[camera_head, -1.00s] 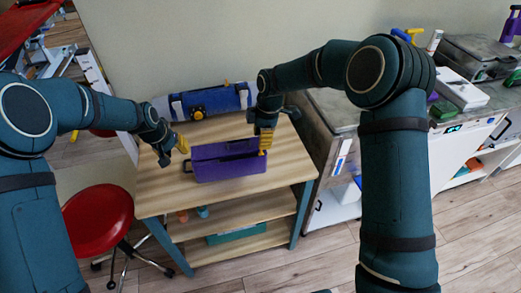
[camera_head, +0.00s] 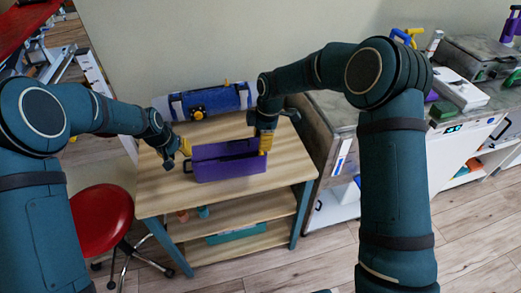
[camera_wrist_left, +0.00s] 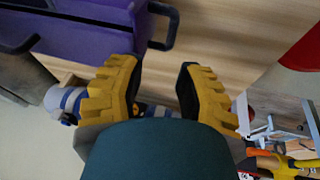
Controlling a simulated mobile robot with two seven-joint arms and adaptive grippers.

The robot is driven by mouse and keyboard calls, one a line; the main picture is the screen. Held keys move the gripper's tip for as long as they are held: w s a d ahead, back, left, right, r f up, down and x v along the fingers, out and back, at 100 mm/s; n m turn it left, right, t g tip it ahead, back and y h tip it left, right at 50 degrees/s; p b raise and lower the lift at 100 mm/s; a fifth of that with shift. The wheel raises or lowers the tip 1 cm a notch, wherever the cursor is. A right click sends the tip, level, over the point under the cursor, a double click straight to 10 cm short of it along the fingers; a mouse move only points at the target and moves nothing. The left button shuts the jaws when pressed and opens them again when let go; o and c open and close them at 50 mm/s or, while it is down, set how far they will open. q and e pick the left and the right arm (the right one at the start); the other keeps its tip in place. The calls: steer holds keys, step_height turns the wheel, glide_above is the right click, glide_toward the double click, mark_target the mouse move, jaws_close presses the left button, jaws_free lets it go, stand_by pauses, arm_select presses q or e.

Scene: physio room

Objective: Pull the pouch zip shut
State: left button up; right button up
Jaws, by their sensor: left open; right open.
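The purple pouch (camera_head: 232,172) lies on the wooden table, its long dark opening running left to right along the top. A dark loop (camera_head: 187,166) sticks out at its left end. My left gripper (camera_head: 184,147) is open just above and beside that loop. In the left wrist view, the open yellow fingers of my left gripper (camera_wrist_left: 157,65) point at the pouch (camera_wrist_left: 95,38); the dark loop (camera_wrist_left: 166,25) lies just beyond the gap between them. My right gripper (camera_head: 265,142) is open at the pouch's right end, and its fingertips hide the spot there. I cannot make out the zip pull.
A red stool (camera_head: 103,218) stands at the table's front left. A cabinet (camera_head: 338,190) stands close on the right. The table's front left (camera_head: 160,196) is bare.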

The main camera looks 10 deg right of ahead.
steer(key=shift+f, duration=2.05)
jaws_close()
